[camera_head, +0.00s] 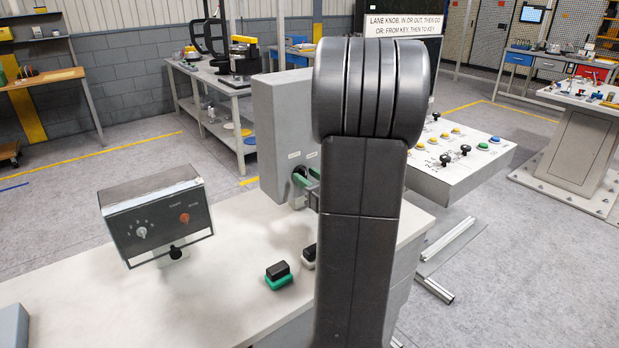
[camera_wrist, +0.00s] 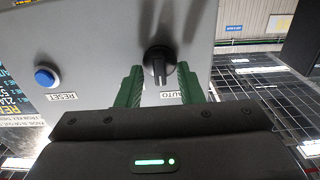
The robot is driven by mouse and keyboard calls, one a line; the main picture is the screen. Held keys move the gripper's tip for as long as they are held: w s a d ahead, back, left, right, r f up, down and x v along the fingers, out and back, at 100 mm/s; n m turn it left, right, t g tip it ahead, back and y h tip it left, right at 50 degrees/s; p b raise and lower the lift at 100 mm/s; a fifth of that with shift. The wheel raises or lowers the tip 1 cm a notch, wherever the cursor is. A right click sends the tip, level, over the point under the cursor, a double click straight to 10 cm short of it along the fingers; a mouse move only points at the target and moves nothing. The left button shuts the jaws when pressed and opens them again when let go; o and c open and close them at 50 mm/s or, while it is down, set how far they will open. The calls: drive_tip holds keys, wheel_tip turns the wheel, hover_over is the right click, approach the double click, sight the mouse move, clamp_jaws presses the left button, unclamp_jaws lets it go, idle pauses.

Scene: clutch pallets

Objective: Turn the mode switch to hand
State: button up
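The mode switch (camera_wrist: 158,58) is a black rotary knob on a grey panel in the wrist view. Its grip bar points down in the picture, towards the label AUTO (camera_wrist: 171,95). No HAND label can be read. My gripper (camera_wrist: 160,70) has two green fingers, one on each side of the knob's bar, with a gap visible on both sides. The fingers look open and not touching the knob. In the head view my gripper (camera_head: 307,180) is at the face of the grey cabinet (camera_head: 282,120), mostly hidden by my arm; the switch cannot be made out there.
A blue RESET button (camera_wrist: 46,77) sits left of the switch. On the bench (camera_head: 235,235) stand a dark control box (camera_head: 160,225) and a green-and-black block (camera_head: 279,275). A sloped button panel (camera_head: 470,165) stands at right.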

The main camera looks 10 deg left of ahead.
drive_tip(key=shift+c, duration=0.4)
clamp_jaws()
drive_tip(key=shift+m, duration=0.3)
drive_tip(key=m+p, duration=0.2)
drive_tip(key=m, duration=0.3)
drive_tip(key=shift+m+p, duration=0.3)
drive_tip(key=m+p, duration=0.1)
drive_tip(key=m, duration=0.2)
drive_tip(key=m+p, duration=0.1)
drive_tip(key=m, duration=0.1)
drive_tip(key=shift+w+d+f+m, duration=0.1)
drive_tip(key=shift+f+m, duration=0.05)
drive_tip(key=shift+m, duration=0.25)
drive_tip(key=shift+o, duration=0.4)
unclamp_jaws()
